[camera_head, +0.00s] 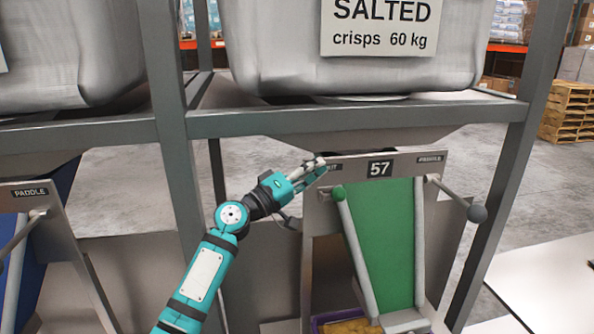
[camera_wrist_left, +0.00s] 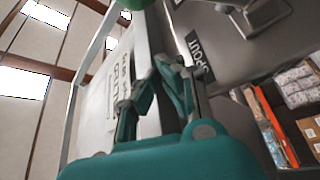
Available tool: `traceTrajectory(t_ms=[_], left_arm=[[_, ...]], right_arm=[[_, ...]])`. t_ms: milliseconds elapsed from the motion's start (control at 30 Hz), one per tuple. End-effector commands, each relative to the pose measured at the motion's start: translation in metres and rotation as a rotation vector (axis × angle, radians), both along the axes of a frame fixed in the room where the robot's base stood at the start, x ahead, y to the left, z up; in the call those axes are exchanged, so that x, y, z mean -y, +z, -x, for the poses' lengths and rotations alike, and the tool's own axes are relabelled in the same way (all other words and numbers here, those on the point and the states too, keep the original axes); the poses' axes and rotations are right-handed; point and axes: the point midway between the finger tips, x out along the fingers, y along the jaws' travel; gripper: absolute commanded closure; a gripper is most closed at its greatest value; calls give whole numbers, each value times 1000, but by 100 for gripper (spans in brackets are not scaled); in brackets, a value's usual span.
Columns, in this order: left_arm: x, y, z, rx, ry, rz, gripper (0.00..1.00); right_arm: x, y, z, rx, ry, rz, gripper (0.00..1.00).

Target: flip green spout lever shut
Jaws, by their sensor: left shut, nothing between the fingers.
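The spout lever's green knob (camera_head: 338,192) is at the left of the weigher's front, at the top of a pale bar beside the green chute (camera_head: 385,250). In the left wrist view the green knob (camera_wrist_left: 135,4) is cut by the top edge. My left gripper (camera_head: 322,163) is shut and empty, just above and left of the knob, in front of the SPOUT label, which it partly covers. The label (camera_wrist_left: 199,55) shows beside the fingers (camera_wrist_left: 168,64) in the wrist view. I cannot tell whether the fingers touch the panel. My right gripper is out of view.
The number plate 57 (camera_head: 380,169) is on the panel. A paddle lever with a grey knob (camera_head: 477,213) sticks out at the right. A purple crate (camera_head: 318,322) with yellow contents is below the chute. Grey frame posts (camera_head: 172,120) stand to the left and right.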

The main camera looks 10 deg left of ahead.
Motion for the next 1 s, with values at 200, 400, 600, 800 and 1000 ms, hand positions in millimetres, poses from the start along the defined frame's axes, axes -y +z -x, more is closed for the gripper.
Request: traceTrajectory(t_ms=[200,400,600,800,1000], left_arm=[[16,-10,15,-3,-1,-1,100],[21,-18,25,0,0,0,100],[22,-21,26,0,0,0,100],[21,-21,26,2,0,-1,100],[22,-26,27,24,0,-8,100]], right_arm=[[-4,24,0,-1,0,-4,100],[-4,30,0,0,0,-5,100],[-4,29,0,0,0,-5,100],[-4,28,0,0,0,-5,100],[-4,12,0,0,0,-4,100]])
